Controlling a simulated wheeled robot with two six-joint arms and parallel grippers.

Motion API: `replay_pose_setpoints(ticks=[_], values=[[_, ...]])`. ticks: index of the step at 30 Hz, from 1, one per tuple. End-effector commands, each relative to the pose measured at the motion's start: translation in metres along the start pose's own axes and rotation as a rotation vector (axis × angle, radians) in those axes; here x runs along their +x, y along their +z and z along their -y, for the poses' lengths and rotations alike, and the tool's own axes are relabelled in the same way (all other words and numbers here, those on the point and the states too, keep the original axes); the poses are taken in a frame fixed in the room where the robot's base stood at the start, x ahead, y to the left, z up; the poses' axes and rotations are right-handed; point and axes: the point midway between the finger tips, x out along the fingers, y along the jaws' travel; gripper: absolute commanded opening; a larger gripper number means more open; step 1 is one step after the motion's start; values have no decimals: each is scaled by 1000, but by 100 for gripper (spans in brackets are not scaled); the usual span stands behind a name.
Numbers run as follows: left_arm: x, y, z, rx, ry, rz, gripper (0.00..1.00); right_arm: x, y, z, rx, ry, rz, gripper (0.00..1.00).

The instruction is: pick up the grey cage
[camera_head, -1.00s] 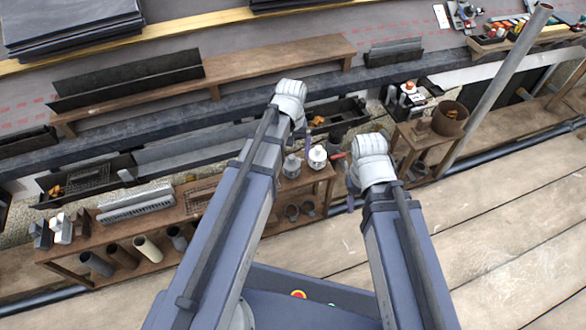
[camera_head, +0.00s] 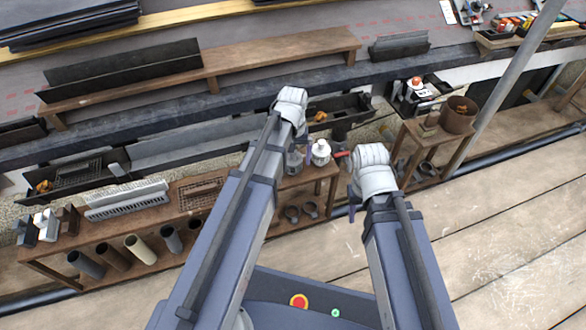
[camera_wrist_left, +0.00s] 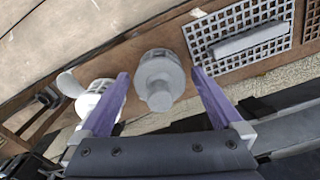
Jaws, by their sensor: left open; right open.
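The grey cage (camera_head: 294,161), a rounded cowl with a narrower cap, stands on the wooden bench (camera_head: 170,200), partly hidden by my left arm in the head view. In the left wrist view the grey cage (camera_wrist_left: 157,78) lies between the two purple fingers of my left gripper (camera_wrist_left: 160,72), which is open and empty. I cannot tell how far above the cage the fingers are. A similar white cage (camera_head: 320,151) stands just right of it. My right gripper (camera_head: 351,183) is further right, beyond the bench end, with its fingers mostly hidden by its wrist.
A small table with a brown pot (camera_head: 459,114) stands to the right. A slanted pole (camera_head: 515,75) rises there. The plank floor at lower right is clear.

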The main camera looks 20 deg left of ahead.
Motion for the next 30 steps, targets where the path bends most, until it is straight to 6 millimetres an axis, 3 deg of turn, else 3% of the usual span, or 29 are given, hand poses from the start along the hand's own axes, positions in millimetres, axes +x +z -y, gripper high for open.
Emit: replay_pose_setpoints(ticks=[1,9,30], values=[[7,0,0,0,0,0,100,7,0,1,0,0,0,50],[5,0,0,0,0,0,98,5,0,0,1,0,0,50],[5,0,0,0,0,0,20,5,0,0,0,0,0,50]])
